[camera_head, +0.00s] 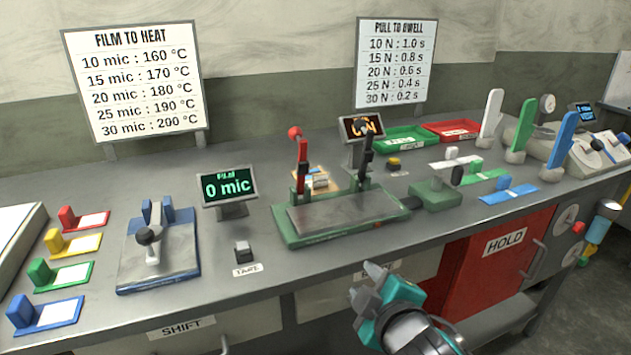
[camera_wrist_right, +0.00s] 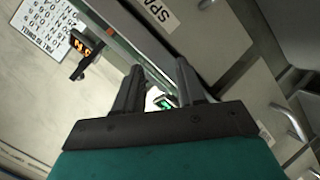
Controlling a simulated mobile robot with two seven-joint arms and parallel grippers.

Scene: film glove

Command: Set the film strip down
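I cannot pick out a film strip for certain in either view. My right gripper (camera_head: 377,281) is in front of the bench edge, below the green sealing base (camera_head: 290,236). In the right wrist view its two fingers (camera_wrist_right: 158,82) stand apart, so it is open. A small pale patch and a green glow show between the fingers, and nothing is clearly held. The film gauge display (camera_head: 228,187) reads 0 mic. The blue-based press (camera_head: 160,270) with a grey lever stands left of it. My left gripper is not in view.
Coloured holders with white cards, such as the yellow one (camera_head: 75,243), line the left side. A TARE button (camera_head: 242,252) is near the front edge. Green (camera_head: 403,137) and red (camera_head: 453,130) trays stand at the back. Upright hand forms and a red HOLD cabinet (camera_head: 495,262) are right.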

